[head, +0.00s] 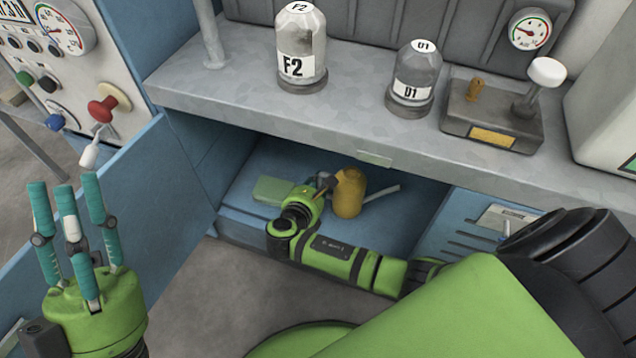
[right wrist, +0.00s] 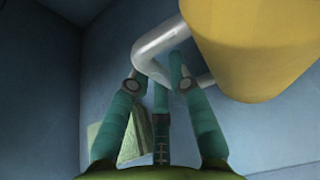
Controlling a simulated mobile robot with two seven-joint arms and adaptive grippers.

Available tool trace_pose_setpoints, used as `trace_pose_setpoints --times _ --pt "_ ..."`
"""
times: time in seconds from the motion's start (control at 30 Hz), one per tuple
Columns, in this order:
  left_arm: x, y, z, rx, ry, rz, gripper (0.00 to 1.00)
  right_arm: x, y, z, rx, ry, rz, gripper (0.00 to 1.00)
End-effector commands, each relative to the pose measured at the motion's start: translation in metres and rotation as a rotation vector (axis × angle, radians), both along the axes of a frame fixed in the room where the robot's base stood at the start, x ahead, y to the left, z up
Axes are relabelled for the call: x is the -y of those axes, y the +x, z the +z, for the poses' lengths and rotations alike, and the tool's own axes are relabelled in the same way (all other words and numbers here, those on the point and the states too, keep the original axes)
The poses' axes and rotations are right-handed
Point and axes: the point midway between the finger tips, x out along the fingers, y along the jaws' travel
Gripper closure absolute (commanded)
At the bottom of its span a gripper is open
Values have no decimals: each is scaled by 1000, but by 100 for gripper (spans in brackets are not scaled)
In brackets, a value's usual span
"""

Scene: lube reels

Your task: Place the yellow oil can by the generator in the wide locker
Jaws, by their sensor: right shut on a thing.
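The yellow oil can (head: 348,196) is inside the open blue locker (head: 415,215) under the bench. Its spout points right. My right gripper (head: 325,184) reaches into the locker at the can's left side. In the right wrist view the can (right wrist: 255,45) fills the upper right, and my right gripper's fingers (right wrist: 160,75) are shut on its grey bent handle (right wrist: 150,50). Whether the can touches the locker floor I cannot tell. My left gripper (head: 68,190) is open and empty, fingers up, outside the locker at the left.
A green box (head: 272,190) lies in the locker, left of the can. The blue locker door (head: 150,210) stands open at the left. A slotted blue panel (head: 470,235) is at the right.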

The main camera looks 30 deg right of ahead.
Motion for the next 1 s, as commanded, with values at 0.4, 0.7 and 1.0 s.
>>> trace_pose_setpoints --times 0.4,0.7,1.0 --pt "0 0 0 0 0 0 68 0 0 -2 0 0 0 56" --pt "2 14 -7 -94 33 16 68 -10 -8 6 -2 1 0 56" --pt "-2 59 -57 -435 142 76 68 -36 -30 21 -1 2 0 56"
